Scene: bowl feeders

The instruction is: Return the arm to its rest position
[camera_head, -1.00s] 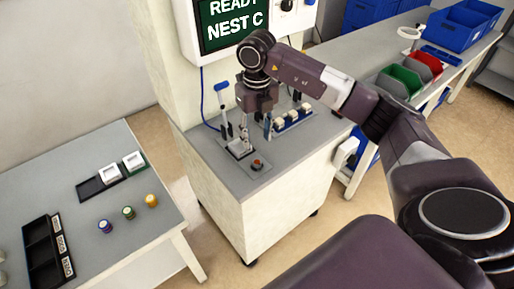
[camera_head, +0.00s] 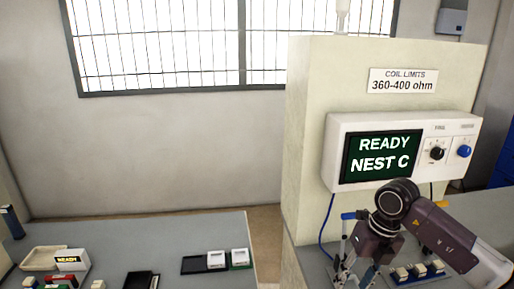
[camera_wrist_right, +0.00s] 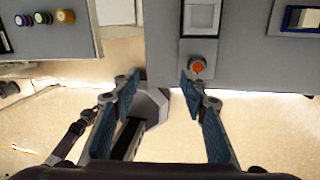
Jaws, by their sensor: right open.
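My right arm (camera_head: 440,235) comes in from the right in the head view and bends down at a dark wrist in front of the test station. In the right wrist view my right gripper (camera_wrist_right: 158,88) is open, with nothing between its blue-padded fingers. It hangs near the front edge of the station's grey top. An orange-red button (camera_wrist_right: 197,66) shows close beyond the right fingertip. In the head view the fingertips are hard to tell apart from the fixture behind them. My left gripper is in neither view.
The tester (camera_head: 405,152) reads "READY NEST C" above the station. A blue-handled clamp (camera_head: 348,216) and a rack of pale parts (camera_head: 418,272) stand near my wrist. A side table (camera_head: 190,238) at left holds trays. Several coloured spools (camera_wrist_right: 42,17) sit on a grey surface.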

